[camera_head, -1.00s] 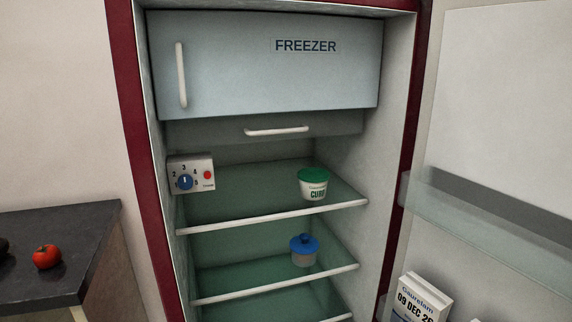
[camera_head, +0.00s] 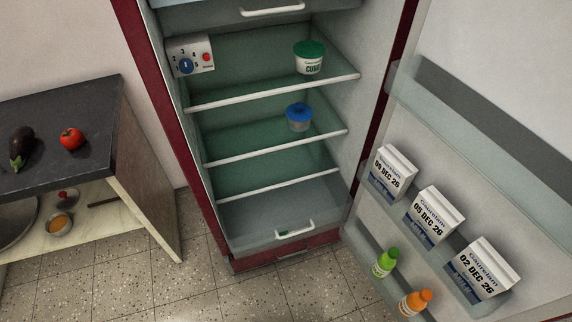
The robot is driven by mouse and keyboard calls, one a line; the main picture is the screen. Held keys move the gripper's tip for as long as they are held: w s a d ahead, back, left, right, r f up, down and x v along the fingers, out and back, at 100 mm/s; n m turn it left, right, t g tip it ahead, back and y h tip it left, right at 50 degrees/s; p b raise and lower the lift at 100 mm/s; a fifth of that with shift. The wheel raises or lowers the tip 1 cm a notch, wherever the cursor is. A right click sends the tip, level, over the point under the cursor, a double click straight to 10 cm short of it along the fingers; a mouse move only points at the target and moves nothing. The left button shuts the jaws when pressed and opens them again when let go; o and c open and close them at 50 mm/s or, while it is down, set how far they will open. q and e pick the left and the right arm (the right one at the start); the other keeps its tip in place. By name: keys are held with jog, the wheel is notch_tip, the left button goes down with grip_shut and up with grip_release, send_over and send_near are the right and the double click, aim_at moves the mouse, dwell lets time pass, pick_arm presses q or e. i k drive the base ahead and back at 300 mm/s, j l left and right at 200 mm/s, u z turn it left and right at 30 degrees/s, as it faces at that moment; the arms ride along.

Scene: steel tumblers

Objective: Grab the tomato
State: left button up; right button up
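A red tomato (camera_head: 72,139) with a small dark stem sits on the dark stone counter top (camera_head: 100,95) at the left of the head view. A dark eggplant (camera_head: 20,147) lies to its left on the same counter. Nothing touches the tomato. Neither of my grippers shows in the head view.
An open fridge (camera_head: 270,215) stands right of the counter, with a green-lidded tub (camera_head: 309,58) and a blue-lidded jar (camera_head: 299,117) on its shelves. Its open door holds several cartons (camera_head: 433,216) and bottles, including a green one (camera_head: 385,262). Tiled floor (camera_head: 140,285) is clear in front.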

aim_at(72, 138)
jog(key=u, duration=1.4)
